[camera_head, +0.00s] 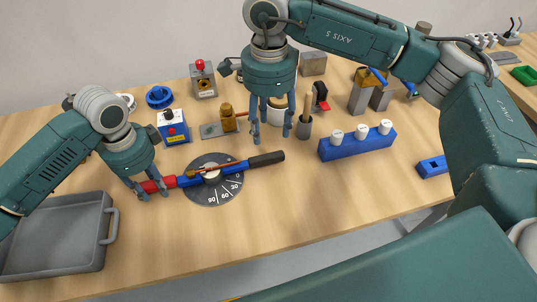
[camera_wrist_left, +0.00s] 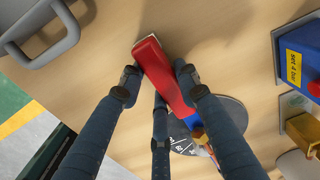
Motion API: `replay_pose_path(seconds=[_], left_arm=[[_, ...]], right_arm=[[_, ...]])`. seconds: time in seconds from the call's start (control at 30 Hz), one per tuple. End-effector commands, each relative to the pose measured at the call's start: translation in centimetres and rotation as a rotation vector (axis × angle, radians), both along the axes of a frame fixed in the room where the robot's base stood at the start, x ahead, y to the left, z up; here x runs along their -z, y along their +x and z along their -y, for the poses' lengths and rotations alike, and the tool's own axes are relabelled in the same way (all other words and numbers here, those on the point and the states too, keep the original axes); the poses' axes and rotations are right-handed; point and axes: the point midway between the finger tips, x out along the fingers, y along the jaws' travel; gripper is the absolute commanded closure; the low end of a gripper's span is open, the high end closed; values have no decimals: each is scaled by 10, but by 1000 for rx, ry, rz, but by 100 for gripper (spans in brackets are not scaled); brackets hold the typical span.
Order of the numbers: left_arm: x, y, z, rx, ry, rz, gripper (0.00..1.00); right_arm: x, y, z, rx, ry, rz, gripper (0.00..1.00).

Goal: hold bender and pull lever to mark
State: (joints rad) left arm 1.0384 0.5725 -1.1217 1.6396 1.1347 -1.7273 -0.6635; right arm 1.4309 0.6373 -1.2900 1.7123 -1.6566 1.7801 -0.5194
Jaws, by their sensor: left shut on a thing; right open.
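The bender lies on the table, with a dark round dial (camera_head: 228,190) bearing white angle marks. Its red handle (camera_head: 157,185) points left, and it also shows in the left wrist view (camera_wrist_left: 163,72). A blue lever (camera_head: 232,169) with a black grip (camera_head: 266,159) points right and slightly back. A copper-coloured rod lies across the dial's centre. My left gripper (camera_head: 152,193) is shut on the red handle, its fingers on either side in the left wrist view (camera_wrist_left: 157,82). My right gripper (camera_head: 270,138) is open and empty, fingers pointing down, above and behind the black grip.
A grey tray (camera_head: 108,222) stands at the front left. A blue box with a red button (camera_head: 173,128) is behind the bender. A blue block with white pegs (camera_head: 357,145) is to the right. A brass-topped fixture (camera_head: 228,120) and cups stand behind. The front middle table is clear.

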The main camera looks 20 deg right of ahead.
Motion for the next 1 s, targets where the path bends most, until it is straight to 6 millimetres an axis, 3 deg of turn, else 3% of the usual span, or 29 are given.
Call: replay_pose_path(seconds=[0.17,0.63,0.8,1.0], left_arm=[[-1,0,0,0,-1,1,100],[-1,0,0,0,-1,1,100],[-1,0,0,0,-1,1,100],[-1,0,0,0,-1,2,100]], right_arm=[[16,-1,0,28,-2,-4,50],[102,-1,0,25,-1,-3,50],[116,0,0,25,-1,-1,50],[119,0,0,25,0,0,50]])
